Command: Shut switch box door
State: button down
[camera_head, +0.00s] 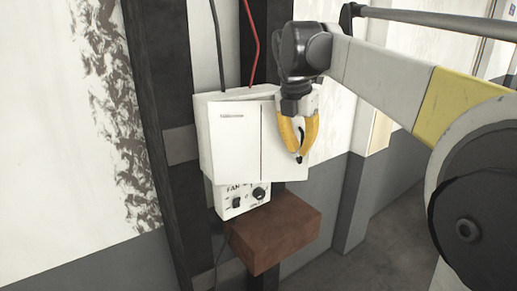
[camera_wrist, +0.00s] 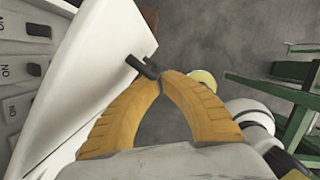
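The white switch box (camera_head: 203,137) is mounted on a dark post in the head view. Its white front has a panel with a small slot-like handle (camera_head: 232,116); a vertical seam divides it from the right part. In the wrist view a white panel edge, apparently the door (camera_wrist: 95,65), stands apart from the rows of switches (camera_wrist: 35,70) at left, so it looks ajar. My gripper (camera_head: 299,154) is at the right side of the box front. Its yellow fingers converge at the tips in the wrist view (camera_wrist: 162,77). A small dark piece shows at the tips; I cannot tell what it is.
A small FAN control box (camera_head: 241,199) sits under the switch box, above a brown block (camera_head: 272,233). A black and a red cable (camera_head: 251,45) run up from the box. Green metal framing (camera_wrist: 285,95) is at right in the wrist view. Open floor (camera_wrist: 220,35) lies beyond the fingers.

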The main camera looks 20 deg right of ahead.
jog(key=w+d+p, duration=0.2)
jog(key=w+d, duration=0.1)
jog(key=w, duration=0.8)
jog(key=shift+d, duration=0.1)
